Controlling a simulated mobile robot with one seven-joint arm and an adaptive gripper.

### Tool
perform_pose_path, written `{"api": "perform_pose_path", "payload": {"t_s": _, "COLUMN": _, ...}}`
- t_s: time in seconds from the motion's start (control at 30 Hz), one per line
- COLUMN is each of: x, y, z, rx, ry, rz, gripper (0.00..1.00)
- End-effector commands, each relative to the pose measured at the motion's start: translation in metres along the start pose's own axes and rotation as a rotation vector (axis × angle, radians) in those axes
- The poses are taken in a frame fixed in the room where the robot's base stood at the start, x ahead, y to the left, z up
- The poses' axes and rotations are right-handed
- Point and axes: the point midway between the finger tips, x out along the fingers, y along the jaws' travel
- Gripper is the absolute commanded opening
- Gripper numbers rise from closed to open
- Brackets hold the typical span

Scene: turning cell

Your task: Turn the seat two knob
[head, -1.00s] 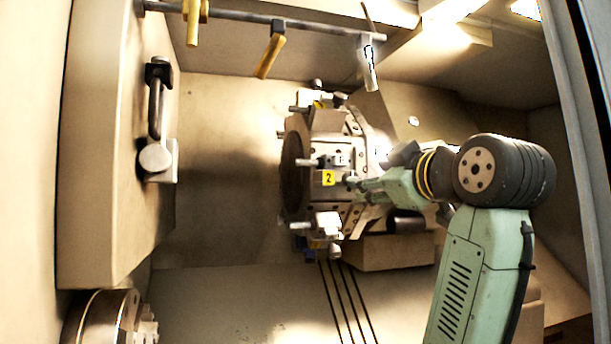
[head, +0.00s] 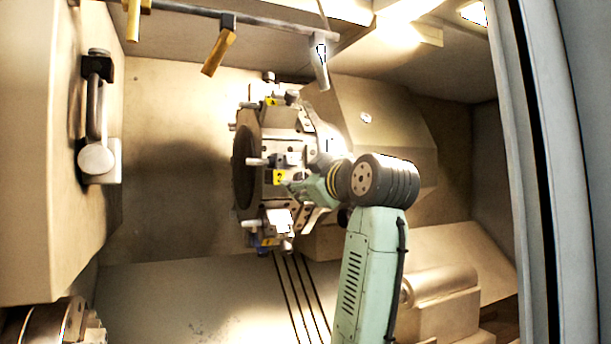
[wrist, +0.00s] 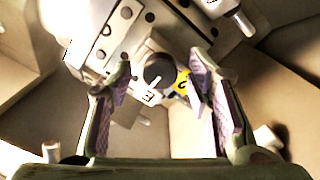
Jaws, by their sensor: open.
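The tool turret (head: 250,130) stands mid-picture in the head view, with several seats around its rim. A yellow label with a 2 (head: 279,177) marks the seat facing me; the label also shows in the wrist view (wrist: 182,82). In the wrist view a dark round knob (wrist: 158,70) lies beyond and between the fingertips, beside that label. My gripper (wrist: 160,82) is open, a finger on either side of the knob in the picture, with nothing held. Whether the fingers touch the knob I cannot tell. In the head view the gripper's tip (head: 297,186) is at the turret, right of the label.
Other seats with protruding tools sit above and below. A rail (head: 270,24) with yellow-handled nozzles hangs overhead. A chuck (head: 45,325) is at lower left, a tailstock-like block (head: 435,305) at lower right. The door frame (head: 545,170) stands at right.

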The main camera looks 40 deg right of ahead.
Motion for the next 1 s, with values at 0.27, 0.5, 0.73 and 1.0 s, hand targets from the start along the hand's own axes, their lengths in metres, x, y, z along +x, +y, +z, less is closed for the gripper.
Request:
{"api": "perform_pose_path", "payload": {"t_s": 0.27, "x": 0.0000, "y": -0.0003, "z": 0.0001, "rx": 0.000, "ry": 0.000, "rz": 0.000, "gripper": 0.40}}
{"api": "perform_pose_path", "payload": {"t_s": 0.5, "x": -0.0001, "y": -0.0002, "z": -0.0001, "rx": 0.000, "ry": 0.000, "rz": 0.000, "gripper": 0.24}}
{"api": "perform_pose_path", "payload": {"t_s": 0.73, "x": -0.0002, "y": -0.0002, "z": -0.0001, "rx": 0.000, "ry": 0.000, "rz": 0.000, "gripper": 0.09}}
{"api": "perform_pose_path", "payload": {"t_s": 1.0, "x": -0.0002, "y": -0.0002, "z": -0.0002, "rx": 0.002, "ry": 0.000, "rz": 0.000, "gripper": 0.00}}
